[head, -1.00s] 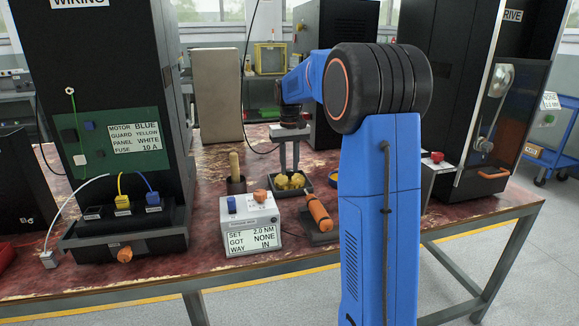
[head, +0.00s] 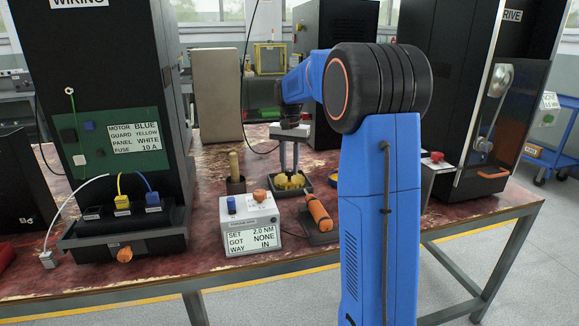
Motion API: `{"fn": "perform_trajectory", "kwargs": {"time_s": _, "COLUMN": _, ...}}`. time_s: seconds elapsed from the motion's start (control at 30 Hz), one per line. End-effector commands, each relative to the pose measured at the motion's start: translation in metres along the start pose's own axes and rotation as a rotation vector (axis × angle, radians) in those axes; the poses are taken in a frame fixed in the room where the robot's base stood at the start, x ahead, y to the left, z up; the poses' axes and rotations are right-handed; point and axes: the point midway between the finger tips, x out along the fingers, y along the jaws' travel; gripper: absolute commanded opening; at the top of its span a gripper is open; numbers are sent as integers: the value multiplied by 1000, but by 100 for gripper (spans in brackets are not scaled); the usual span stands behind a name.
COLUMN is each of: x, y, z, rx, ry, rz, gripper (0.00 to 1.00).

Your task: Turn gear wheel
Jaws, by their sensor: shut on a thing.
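The yellow gear wheel (head: 290,182) is at a small black tray (head: 305,184) on the bench, behind the orange-handled tool. My gripper (head: 289,168) points down over it, with both fingers reaching the yellow wheel. The gripper is shut on the gear wheel. The wheel's underside and how far it stands clear of the tray are too small to tell.
A grey box with a display (head: 251,223) reads SET 2.0 NM, GOT NONE, WAY IN. An orange-handled tool (head: 319,212) lies beside it. Black cabinets (head: 112,60) flank the bench, the DRIVE one (head: 520,35) at right.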

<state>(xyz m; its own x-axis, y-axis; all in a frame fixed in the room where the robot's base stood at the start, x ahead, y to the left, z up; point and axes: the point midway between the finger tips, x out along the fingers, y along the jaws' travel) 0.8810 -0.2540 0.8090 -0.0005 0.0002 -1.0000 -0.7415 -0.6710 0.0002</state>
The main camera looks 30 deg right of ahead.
Motion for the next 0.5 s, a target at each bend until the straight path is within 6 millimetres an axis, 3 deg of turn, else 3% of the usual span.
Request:
{"fn": "perform_trajectory", "kwargs": {"time_s": 0.47, "x": -1, "y": 0, "z": 0, "rx": 19, "ry": 2, "rz": -1, "gripper": 3}}
{"fn": "perform_trajectory", "kwargs": {"time_s": 0.5, "x": -1, "y": 0, "z": 0, "rx": 19, "ry": 2, "rz": -1, "gripper": 27}}
